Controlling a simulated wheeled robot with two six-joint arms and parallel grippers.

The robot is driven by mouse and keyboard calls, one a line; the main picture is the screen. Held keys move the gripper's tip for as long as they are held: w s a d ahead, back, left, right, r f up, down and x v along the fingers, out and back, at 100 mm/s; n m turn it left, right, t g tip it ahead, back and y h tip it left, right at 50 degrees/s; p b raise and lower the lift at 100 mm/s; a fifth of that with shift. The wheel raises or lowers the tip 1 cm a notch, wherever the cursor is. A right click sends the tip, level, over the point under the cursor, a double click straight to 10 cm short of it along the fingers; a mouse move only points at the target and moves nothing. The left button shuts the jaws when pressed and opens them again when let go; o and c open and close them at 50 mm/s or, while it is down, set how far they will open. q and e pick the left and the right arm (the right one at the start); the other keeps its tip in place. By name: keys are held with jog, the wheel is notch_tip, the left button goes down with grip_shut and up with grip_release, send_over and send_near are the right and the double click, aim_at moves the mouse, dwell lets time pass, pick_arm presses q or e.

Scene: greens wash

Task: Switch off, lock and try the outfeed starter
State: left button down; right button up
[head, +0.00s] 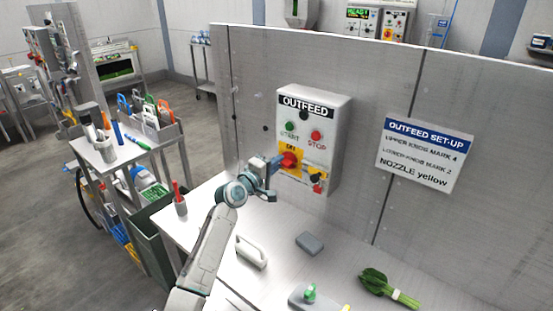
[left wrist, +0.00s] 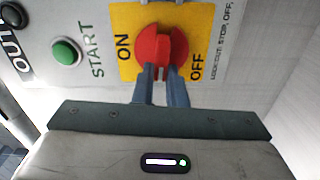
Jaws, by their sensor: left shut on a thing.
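The white OUTFEED starter box (head: 338,118) is fixed to the metal wall panel, with a green START button (head: 290,126) and a red STOP button (head: 316,135). Its red rotary knob (head: 291,160) sits on a yellow plate (left wrist: 203,18) marked ON and OFF. My left gripper (left wrist: 161,76) is at the box, with its fingers closed on either side of the knob's red grip (left wrist: 153,45). I cannot tell for sure which mark the knob points to. Small red and dark parts beside the knob are partly unclear. No lock can be made out for certain. My right gripper is not in view.
The bench (head: 215,262) below holds a white handle-shaped item (head: 251,252), a grey block (head: 309,242) and bunched greens (head: 385,287). A set-up sign (head: 424,155) hangs right of the box. A side cart (head: 103,158) with tools stands left.

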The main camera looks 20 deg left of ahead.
pick_arm(q)
jog(key=shift+f+n, duration=0.1)
jog(key=shift+n, duration=0.5)
jog(key=c, duration=1.5)
grip_release()
jog(key=shift+b+v, duration=1.1)
jog(key=shift+v, duration=4.3)
